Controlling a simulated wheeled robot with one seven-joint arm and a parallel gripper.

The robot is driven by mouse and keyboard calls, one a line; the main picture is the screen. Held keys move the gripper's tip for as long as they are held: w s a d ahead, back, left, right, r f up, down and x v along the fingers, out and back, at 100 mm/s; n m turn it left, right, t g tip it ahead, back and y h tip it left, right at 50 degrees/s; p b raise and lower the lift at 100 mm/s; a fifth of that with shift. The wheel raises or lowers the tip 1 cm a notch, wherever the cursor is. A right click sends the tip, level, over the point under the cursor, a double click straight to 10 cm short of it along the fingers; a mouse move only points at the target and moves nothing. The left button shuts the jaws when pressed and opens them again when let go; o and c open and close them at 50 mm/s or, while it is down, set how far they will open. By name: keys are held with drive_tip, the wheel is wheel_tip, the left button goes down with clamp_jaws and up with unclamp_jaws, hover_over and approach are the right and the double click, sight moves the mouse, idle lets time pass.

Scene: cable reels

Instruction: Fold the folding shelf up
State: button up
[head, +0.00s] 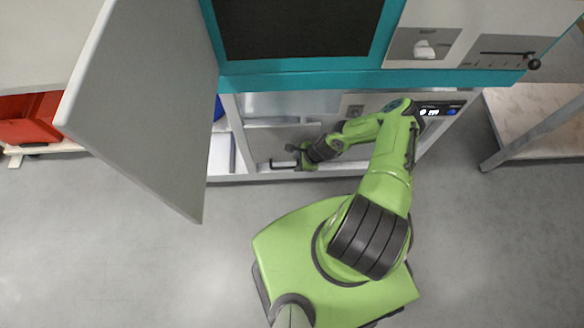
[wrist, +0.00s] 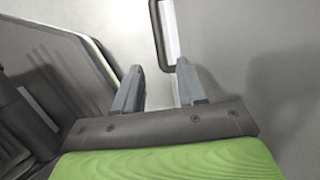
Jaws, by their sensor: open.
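A grey panel (head: 280,140) with a bar handle, which looks like the folding shelf, sits low in the open bay of the machine. The bar handle (wrist: 168,35) is pale with a dark edge and lies against a plain grey surface in the wrist view. My gripper (head: 299,158) is low in front of the panel, at its right side. In the wrist view its two grey fingers (wrist: 158,68) are apart, and the handle's near end shows between or just beyond the tips. I cannot tell whether they touch it. My arm hides part of the bay.
A large grey door (head: 150,110) stands open on the left. The teal-framed machine (head: 300,82) is above the bay. A red bin (head: 28,118) is at far left, and a wooden-topped bench (head: 535,115) at right. The floor (head: 110,260) at left is clear.

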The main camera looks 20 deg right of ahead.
sight(290, 168)
drive_tip(key=b+x, duration=0.2)
drive_tip(key=x, duration=0.4)
drive_tip(key=shift+a+f, duration=0.1)
drive_tip(key=shift+f, duration=0.2)
drive_tip(key=shift+w, duration=0.1)
drive_tip(key=shift+r, duration=0.1)
clamp_jaws()
